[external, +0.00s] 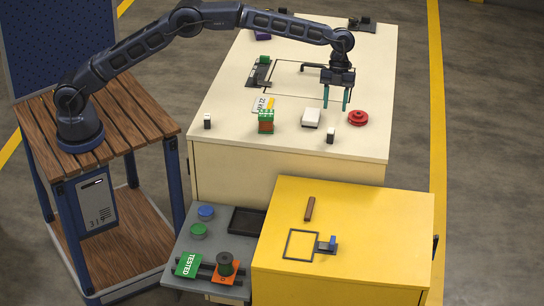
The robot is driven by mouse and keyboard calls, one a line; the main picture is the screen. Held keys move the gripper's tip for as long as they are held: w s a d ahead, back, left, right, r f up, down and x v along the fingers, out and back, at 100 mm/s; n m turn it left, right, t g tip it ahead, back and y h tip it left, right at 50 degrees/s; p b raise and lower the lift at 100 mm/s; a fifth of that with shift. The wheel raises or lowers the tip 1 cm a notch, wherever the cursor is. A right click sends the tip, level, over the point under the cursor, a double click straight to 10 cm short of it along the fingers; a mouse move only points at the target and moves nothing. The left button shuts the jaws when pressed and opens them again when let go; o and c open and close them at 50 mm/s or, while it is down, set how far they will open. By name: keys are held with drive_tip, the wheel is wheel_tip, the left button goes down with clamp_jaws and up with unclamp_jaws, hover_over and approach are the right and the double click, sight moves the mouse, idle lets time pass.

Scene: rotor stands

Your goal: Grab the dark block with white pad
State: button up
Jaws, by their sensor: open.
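Two small dark blocks with a white face stand near the front of the cream cabinet top. One dark block with white pad (330,136) is at the right, in front of a white block and a red wheel-like part. The other dark block with white pad (207,121) is at the left edge. I cannot tell which one the task names. My gripper (336,99) points down with its teal fingers apart and nothing between them. It is above the cabinet top, behind the white block and the right dark block.
A white block (311,117), a red wheel-like part (358,118) and a green-orange block (266,122) stand nearby. A black-outlined square (300,63) lies behind. The yellow cabinet (380,225) and grey shelf (190,240) are lower, in front.

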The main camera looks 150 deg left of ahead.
sight(331, 129)
drive_tip(key=x, duration=1)
drive_tip(key=shift+d+f, duration=0.25)
drive_tip(key=shift+f, duration=0.05)
drive_tip(key=shift+c, duration=0.3)
clamp_jaws()
